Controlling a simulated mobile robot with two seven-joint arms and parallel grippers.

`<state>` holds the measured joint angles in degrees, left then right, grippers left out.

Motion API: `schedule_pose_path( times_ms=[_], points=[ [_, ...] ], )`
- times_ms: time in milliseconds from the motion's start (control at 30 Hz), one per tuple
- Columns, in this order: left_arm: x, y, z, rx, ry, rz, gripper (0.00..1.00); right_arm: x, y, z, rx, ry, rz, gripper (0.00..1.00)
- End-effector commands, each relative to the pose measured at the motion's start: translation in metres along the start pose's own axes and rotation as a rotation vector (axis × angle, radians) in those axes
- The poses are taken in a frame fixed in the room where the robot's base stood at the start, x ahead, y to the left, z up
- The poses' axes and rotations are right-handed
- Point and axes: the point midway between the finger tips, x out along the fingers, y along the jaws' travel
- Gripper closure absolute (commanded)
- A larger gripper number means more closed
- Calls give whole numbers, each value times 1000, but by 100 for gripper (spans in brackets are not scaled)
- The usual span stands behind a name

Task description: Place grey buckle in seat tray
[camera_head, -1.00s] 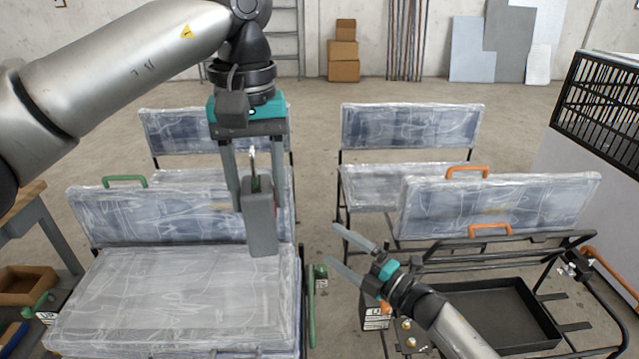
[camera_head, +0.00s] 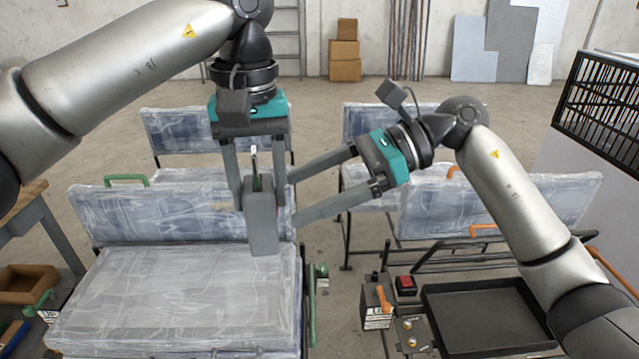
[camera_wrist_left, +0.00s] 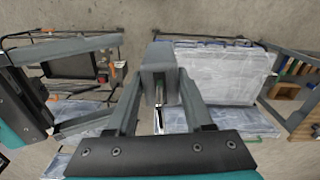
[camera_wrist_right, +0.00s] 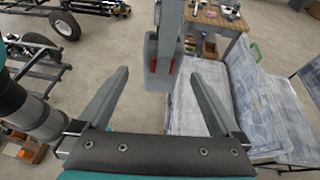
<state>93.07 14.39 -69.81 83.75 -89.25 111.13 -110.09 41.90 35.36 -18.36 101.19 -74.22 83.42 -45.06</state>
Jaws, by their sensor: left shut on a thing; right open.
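The grey buckle (camera_head: 262,222) hangs upright from my left gripper (camera_head: 258,192), which is shut on its upper part above the left seat. In the left wrist view the grey buckle (camera_wrist_left: 158,62) sits between the fingertips. My right gripper (camera_head: 294,197) is open and empty, coming from the right with its fingertips just beside the buckle. In the right wrist view the buckle (camera_wrist_right: 158,72), with red on its sides, lies between and slightly beyond the open fingers. The black seat tray (camera_head: 480,310) is at the lower right, flat and empty where visible; my right arm crosses its right side.
Wrapped seats (camera_head: 180,290) stand at left and behind. A red button box (camera_head: 405,284) and an orange-handled part (camera_head: 380,300) lie left of the tray. A green lever (camera_head: 311,305) stands beside the left seat. A black frame rail runs behind the tray.

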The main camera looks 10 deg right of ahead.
Motion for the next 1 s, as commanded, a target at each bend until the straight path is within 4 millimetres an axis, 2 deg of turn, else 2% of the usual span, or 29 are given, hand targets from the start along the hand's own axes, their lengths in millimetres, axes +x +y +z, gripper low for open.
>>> schedule_pose_path(
  times_ms=[300, 500, 700, 1000],
  points=[
    [0, 0, 0, 0, 1, 1, 100, 62, 1, 1, 5, -7, 6, 0],
    [0, 0, 0, 0, 1, 1, 100, 91, 1, 1, 5, -6, 3, 0],
    [0, 0, 0, 0, 1, 1, 100, 103, 0, 1, 5, -6, 0, 0],
    [0, 0, 0, 0, 1, 1, 100, 104, 0, 1, 5, -6, 1, 2]
  ],
)
